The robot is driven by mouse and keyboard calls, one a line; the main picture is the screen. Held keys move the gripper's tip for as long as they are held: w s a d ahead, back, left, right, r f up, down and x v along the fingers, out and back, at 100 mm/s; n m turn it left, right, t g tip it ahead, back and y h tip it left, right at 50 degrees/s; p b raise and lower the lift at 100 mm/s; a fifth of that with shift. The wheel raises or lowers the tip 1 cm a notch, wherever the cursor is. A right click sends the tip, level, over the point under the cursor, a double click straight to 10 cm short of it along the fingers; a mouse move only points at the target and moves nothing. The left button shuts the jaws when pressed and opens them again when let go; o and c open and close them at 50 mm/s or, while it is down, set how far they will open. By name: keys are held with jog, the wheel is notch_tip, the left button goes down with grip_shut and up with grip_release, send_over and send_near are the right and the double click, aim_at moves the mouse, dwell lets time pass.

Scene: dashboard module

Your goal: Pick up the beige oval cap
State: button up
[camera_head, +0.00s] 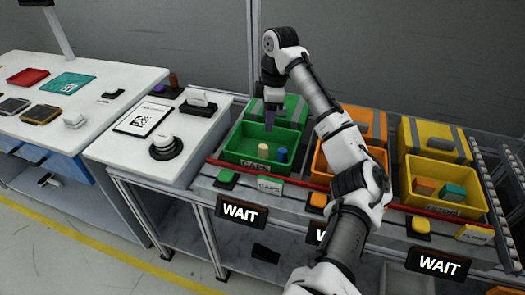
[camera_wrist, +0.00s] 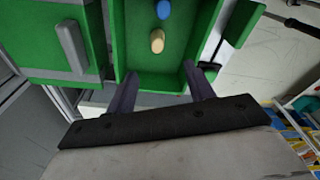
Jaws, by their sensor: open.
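The beige oval cap (camera_head: 263,151) stands in the green bin (camera_head: 236,157), beside a blue piece (camera_head: 282,155). In the wrist view the beige cap (camera_wrist: 157,41) lies between the lines of my two fingers, beyond their tips, with the blue piece (camera_wrist: 164,9) farther up. My gripper (camera_head: 271,122) is over the green bin, pointing down, above and apart from the cap. In the wrist view my gripper (camera_wrist: 165,78) is open, with nothing between its fingers.
An orange bin (camera_head: 318,166) and a yellow bin (camera_head: 470,207) with blocks stand to the right. The bin walls surround the cap. A white side table (camera_head: 112,147) with a round device (camera_head: 165,147) is at the left.

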aim_at(263, 146)
jog(key=f, duration=0.5)
jog(key=a+f, duration=0.1)
jog(key=f, duration=0.1)
jog(key=shift+f, duration=0.25)
jog(key=shift+w+a+f+p, duration=0.1)
jog(key=shift+f+p, duration=0.3)
jog(key=shift+f, duration=0.9)
jog(key=shift+w+a+f+p, duration=0.1)
jog(key=shift+f+p, duration=0.25)
jog(key=shift+f, duration=0.95)
jog(key=shift+s, duration=0.1)
jog(key=c, duration=1)
